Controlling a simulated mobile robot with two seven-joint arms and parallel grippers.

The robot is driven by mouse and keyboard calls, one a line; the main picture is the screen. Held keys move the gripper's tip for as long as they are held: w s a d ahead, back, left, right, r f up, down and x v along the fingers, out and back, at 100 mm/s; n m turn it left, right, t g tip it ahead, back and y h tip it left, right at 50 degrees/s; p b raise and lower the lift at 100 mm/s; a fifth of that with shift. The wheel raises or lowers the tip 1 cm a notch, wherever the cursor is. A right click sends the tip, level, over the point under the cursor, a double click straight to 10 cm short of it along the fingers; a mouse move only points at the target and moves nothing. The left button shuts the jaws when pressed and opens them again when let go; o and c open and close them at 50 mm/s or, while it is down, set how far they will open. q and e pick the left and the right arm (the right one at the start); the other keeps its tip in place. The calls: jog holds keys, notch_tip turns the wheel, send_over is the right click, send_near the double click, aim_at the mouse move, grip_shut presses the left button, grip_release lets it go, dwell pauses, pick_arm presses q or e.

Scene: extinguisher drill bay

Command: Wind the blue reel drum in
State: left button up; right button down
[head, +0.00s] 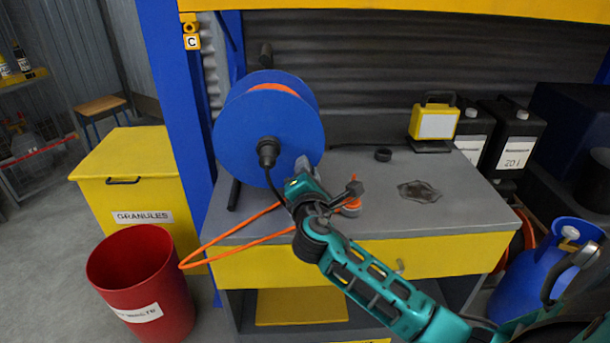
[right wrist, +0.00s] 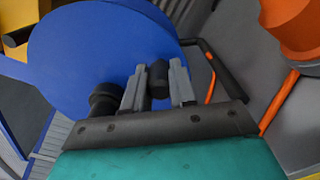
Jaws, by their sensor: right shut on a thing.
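The blue reel drum (head: 235,135) stands upright on the grey-topped workbench, with orange line wound inside and a black hub (head: 267,152) on its near face. Its blue face (right wrist: 80,50) fills the upper left of the right wrist view. My right gripper (head: 301,170) is at the drum's lower right front. In the right wrist view its two grey fingers are shut on a black crank handle (right wrist: 158,78), beside the hub (right wrist: 104,102). In the head view the gripper largely hides this handle. An orange cable (head: 225,240) loops over the bench's front edge. My left gripper is not in view.
Black canisters (head: 515,130) stand behind right. A blue cylinder (head: 545,265) is at right. A red bin (head: 145,285) and yellow granules box (head: 125,180) stand left.

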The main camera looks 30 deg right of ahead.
aim_at(281, 178)
jog(key=m+b, duration=0.1)
jog(key=f+m, duration=0.1)
jog(key=a+f+m+b, duration=0.1)
jog(key=shift+w+f+b, duration=0.15)
jog(key=shift+w+b, duration=0.2)
jog(key=shift+w+a+f+m+b, duration=0.1)
jog(key=shift+a+f+m+b, duration=0.15)
jog(key=shift+m+b, duration=0.2)
jog(key=a+m+b, duration=0.1)
jog(key=w+f+m+b, duration=0.1)
jog(key=m+b, duration=0.1)
jog(key=shift+a+f, duration=0.2)
jog(key=shift+a, duration=0.15)
pick_arm(q)
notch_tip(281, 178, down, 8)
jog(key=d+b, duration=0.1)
jog(key=b, duration=0.1)
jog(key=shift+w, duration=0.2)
pick_arm(e)
jog(key=shift+w+a+f+m, duration=0.1)
jog(key=shift+w+a+m, duration=0.25)
jog(key=shift+m, duration=0.4)
jog(key=shift+w+a+f+m, duration=0.1)
jog(key=shift+w+a+m, duration=0.1)
jog(key=shift+a+m, duration=0.4)
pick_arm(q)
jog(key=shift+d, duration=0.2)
pick_arm(e)
jog(key=shift+d, duration=0.1)
